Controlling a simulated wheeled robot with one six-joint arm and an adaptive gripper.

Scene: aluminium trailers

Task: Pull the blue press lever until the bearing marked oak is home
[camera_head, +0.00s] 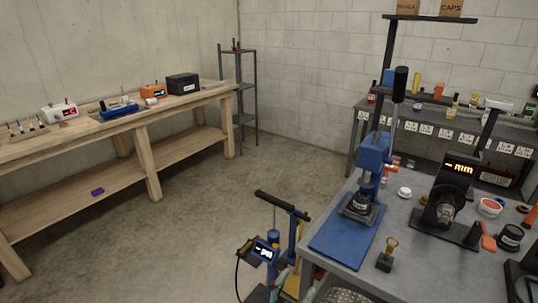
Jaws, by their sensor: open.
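The blue arbor press (374,152) stands on its blue base plate (335,243) near the left front of the grey metal bench. Its lever (400,84) points up, a metal rod with a thick black grip at the top. A dark, round part (361,201) sits under the ram on the press bed; it may be the bearing, but no oak marking can be read and I cannot tell how deep it sits. My gripper is not in view, and nothing is seen touching the lever.
A black gauge with an orange display (455,178) stands right of the press. A small brass-topped tool (387,255) is in front. A blue floor unit (266,251) with a black handle stands left of the bench. Open concrete floor (200,230) lies before the wooden workbench (150,180).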

